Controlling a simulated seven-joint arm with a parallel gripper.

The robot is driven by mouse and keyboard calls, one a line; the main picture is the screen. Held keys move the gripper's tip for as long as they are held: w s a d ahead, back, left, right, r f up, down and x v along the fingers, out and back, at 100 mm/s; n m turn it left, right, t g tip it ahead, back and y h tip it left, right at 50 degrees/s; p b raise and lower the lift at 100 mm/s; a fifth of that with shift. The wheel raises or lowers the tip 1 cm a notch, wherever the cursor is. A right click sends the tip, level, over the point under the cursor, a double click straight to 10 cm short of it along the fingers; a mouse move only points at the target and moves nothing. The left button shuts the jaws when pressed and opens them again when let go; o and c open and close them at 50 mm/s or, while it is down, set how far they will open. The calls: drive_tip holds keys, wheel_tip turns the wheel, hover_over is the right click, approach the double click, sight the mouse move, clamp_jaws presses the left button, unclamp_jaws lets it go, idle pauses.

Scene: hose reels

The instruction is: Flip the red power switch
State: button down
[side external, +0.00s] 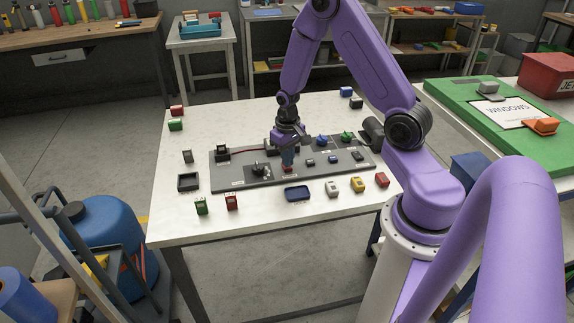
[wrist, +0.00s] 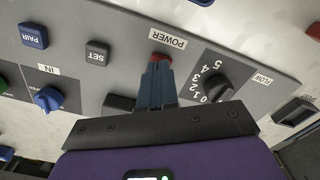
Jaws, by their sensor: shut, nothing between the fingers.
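The red power switch (wrist: 161,58) sits on the grey panel (wrist: 130,45), beside the POWER label, in the wrist view. Only a small part of it shows past the fingertips. In the side external view the red switch (side external: 287,170) shows just below the fingertips, near the front of the panel (side external: 232,182). My gripper (side external: 287,163) points down at it. In the wrist view my gripper (wrist: 158,70) is shut, with its blue-grey fingers together and empty. The fingertips overlap the switch's near edge; whether they touch it I cannot tell.
A black FLOW knob (wrist: 210,88) is close right of the fingers. A blue IN knob (wrist: 48,98), SET button (wrist: 97,53) and PAIR button (wrist: 33,35) are to the left. Loose small blocks, such as a yellow one (side external: 358,184), stand around the panel on the white table (side external: 185,225).

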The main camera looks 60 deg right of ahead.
drive_tip(key=shift+f, duration=0.45)
idle(0.3)
drive_tip(key=shift+r, duration=3.5)
drive_tip(key=s+a+r+n, duration=0.4)
drive_tip(key=a, duration=0.3)
drive_tip(key=s+a+r+n, duration=0.3)
drive_tip(key=a+r, duration=0.1)
drive_tip(key=a, duration=0.3)
drive_tip(key=s+a+r+n, duration=0.2)
drive_tip(key=s+n, duration=0.2)
drive_tip(key=s, duration=0.4)
drive_tip(key=s+a+r+n, duration=0.3)
drive_tip(key=s+n, duration=0.1)
drive_tip(key=s, duration=0.4)
drive_tip(key=shift+s+n, duration=0.3)
drive_tip(key=shift+s, duration=0.1)
